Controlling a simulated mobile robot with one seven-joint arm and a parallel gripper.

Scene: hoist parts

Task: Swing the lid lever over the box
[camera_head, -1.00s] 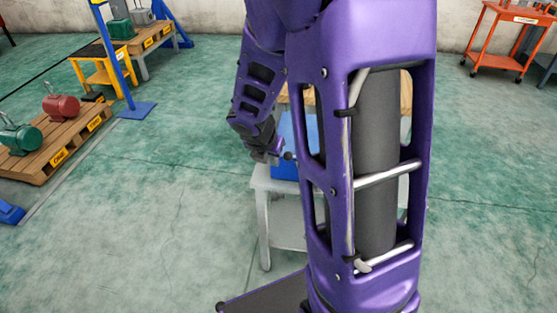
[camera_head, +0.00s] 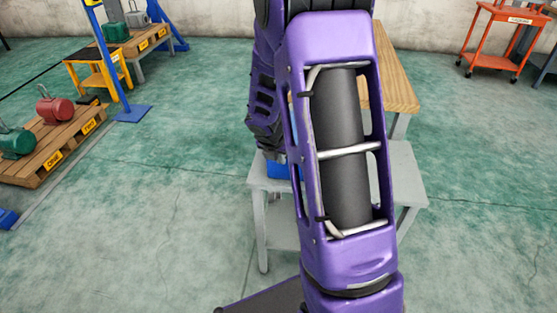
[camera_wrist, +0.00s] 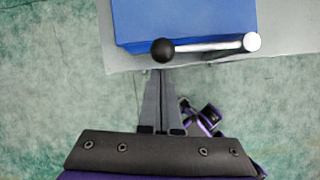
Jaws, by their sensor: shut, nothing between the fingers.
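The blue box (camera_wrist: 185,18) fills the top of the wrist view, and a small part of it (camera_head: 277,170) shows beside my arm in the head view. The lid lever (camera_wrist: 208,46) is a silver bar with a black ball knob (camera_wrist: 163,50) at its left end and a pale round end at its right. It lies along the box's near edge in the wrist view. My gripper (camera_wrist: 163,73) is shut and empty, its tips just below the knob in the picture; I cannot tell whether they touch. In the head view my arm hides the lever and fingertips.
The box stands on a grey table (camera_head: 408,175), with a wooden-topped bench (camera_head: 395,75) behind it. Pallets with a red motor (camera_head: 55,105) and a green motor (camera_head: 17,142) lie at left. An orange cart (camera_head: 497,40) stands far right. The floor between is clear.

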